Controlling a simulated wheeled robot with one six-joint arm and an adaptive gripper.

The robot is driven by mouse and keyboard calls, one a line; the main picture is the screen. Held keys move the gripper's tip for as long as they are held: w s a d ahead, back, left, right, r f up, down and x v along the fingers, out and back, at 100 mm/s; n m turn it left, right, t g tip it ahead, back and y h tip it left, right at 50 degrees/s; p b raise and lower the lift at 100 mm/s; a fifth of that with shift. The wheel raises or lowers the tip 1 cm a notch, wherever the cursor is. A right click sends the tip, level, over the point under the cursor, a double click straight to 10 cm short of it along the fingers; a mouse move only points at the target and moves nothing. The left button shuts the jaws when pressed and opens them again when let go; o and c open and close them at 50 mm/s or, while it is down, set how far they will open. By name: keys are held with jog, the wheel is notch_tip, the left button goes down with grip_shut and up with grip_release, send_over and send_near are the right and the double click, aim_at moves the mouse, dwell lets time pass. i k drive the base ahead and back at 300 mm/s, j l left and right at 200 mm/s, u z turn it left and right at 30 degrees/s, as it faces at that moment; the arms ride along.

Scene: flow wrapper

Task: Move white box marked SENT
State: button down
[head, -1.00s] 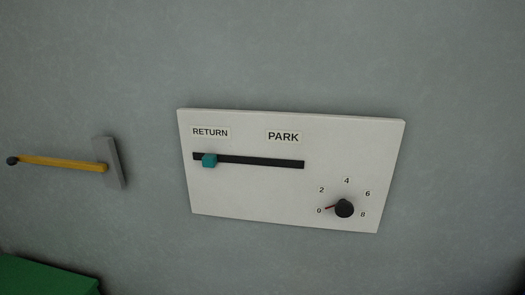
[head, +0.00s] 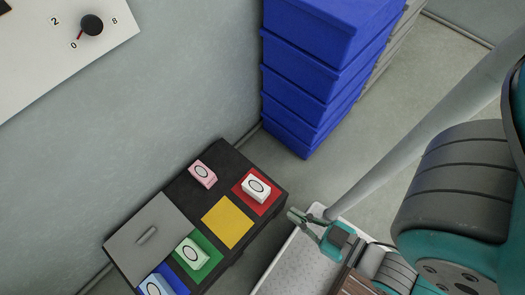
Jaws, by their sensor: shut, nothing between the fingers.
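A white box (head: 256,187) with a dark oval mark on its top lies on the red square (head: 241,193) of a low dark table. The word SENT cannot be read anywhere in view. My gripper (head: 296,215) is shut and empty, in the lower middle of the head view. It is to the right of and a little below the white box, apart from it, beyond the table's right edge in the picture.
A pink box (head: 202,174), a pale green box (head: 192,252) and a pale blue box (head: 155,287) are also on the table (head: 181,187). The yellow square (head: 228,222) is bare. A grey lid with a handle (head: 147,236) lies at left. Stacked blue crates (head: 315,65) stand behind.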

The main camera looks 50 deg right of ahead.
aim_at(258, 190)
jog(key=k+j+z, duration=0.25)
jog(key=j, duration=0.25)
jog(key=k+j+z, duration=0.25)
jog(key=k+j, duration=0.2)
jog(key=k+l+z, duration=0.15)
jog(key=k, duration=0.15)
jog(key=i+l+z, duration=0.2)
jog(key=z, duration=0.25)
jog(key=i+l+z, duration=0.1)
jog(key=i+z, duration=0.2)
jog(key=z, duration=0.15)
jog(key=i+u, duration=0.2)
jog(key=i, duration=0.15)
jog(key=i+l+u, duration=0.25)
jog(key=i, duration=0.15)
jog(key=i+u, duration=0.2)
jog(key=u, duration=0.25)
jog(key=i+u, duration=0.25)
jog(key=u, duration=0.2)
